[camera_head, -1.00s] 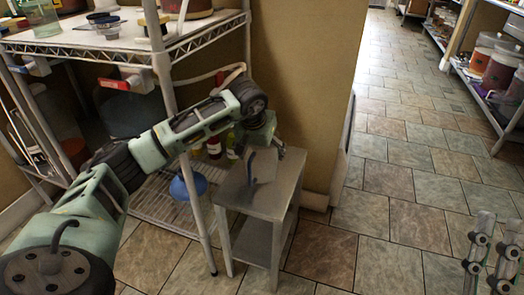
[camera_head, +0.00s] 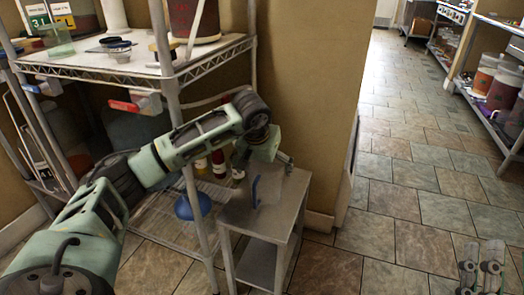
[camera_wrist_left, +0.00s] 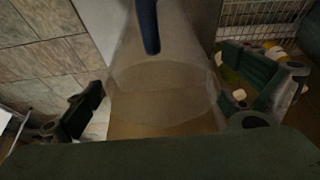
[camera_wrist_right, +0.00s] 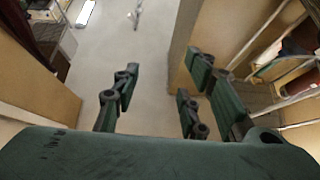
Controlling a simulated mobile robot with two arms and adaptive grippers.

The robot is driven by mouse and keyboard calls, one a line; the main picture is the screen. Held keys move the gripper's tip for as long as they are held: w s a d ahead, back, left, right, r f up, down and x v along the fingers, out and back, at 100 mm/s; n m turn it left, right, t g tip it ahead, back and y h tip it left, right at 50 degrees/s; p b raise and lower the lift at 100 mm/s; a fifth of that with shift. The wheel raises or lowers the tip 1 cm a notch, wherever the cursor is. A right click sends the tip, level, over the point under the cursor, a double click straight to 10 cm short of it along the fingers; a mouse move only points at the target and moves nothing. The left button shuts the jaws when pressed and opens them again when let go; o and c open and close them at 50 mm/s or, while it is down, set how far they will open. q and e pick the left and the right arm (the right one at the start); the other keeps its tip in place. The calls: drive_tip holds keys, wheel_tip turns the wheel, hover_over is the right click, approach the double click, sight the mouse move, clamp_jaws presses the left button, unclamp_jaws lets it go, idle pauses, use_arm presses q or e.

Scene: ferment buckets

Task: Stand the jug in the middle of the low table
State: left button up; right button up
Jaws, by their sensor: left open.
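The jug is clear with a blue handle (camera_head: 255,192) and stands on the low table (camera_head: 292,195), a small grey metal table with a lower shelf. Its clear body barely shows in the head view. In the left wrist view the jug (camera_wrist_left: 160,85) is between the two spread fingers of my left gripper (camera_wrist_left: 163,100), with the handle at the top. My left gripper (camera_head: 272,160) is open at the far side of the tabletop. My right gripper (camera_head: 481,268) is open and empty at the lower right, far from the table; its fingers are apart in the right wrist view (camera_wrist_right: 155,98).
A wire shelf rack (camera_head: 200,62) with tubs and scales stands left of the low table. A blue round thing (camera_head: 192,206) sits on its lower shelf. A tan wall (camera_head: 305,100) is behind the table. The tiled floor to the right is clear, with another rack (camera_head: 503,108) beyond.

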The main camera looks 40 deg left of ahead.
use_arm(q)
drive_tip(key=p+v, duration=0.2)
drive_tip(key=v, duration=0.6)
drive_tip(key=shift+s+r, duration=0.15)
drive_tip(key=shift+r, duration=0.2)
use_arm(e)
drive_tip(key=w+f+g+h, duration=0.2)
drive_tip(key=f+g, duration=0.4)
drive_tip(key=f, duration=0.5)
drive_tip(key=shift+w+d, duration=0.3)
drive_tip(key=shift+w, duration=0.25)
use_arm(q)
drive_tip(key=shift+d, duration=0.1)
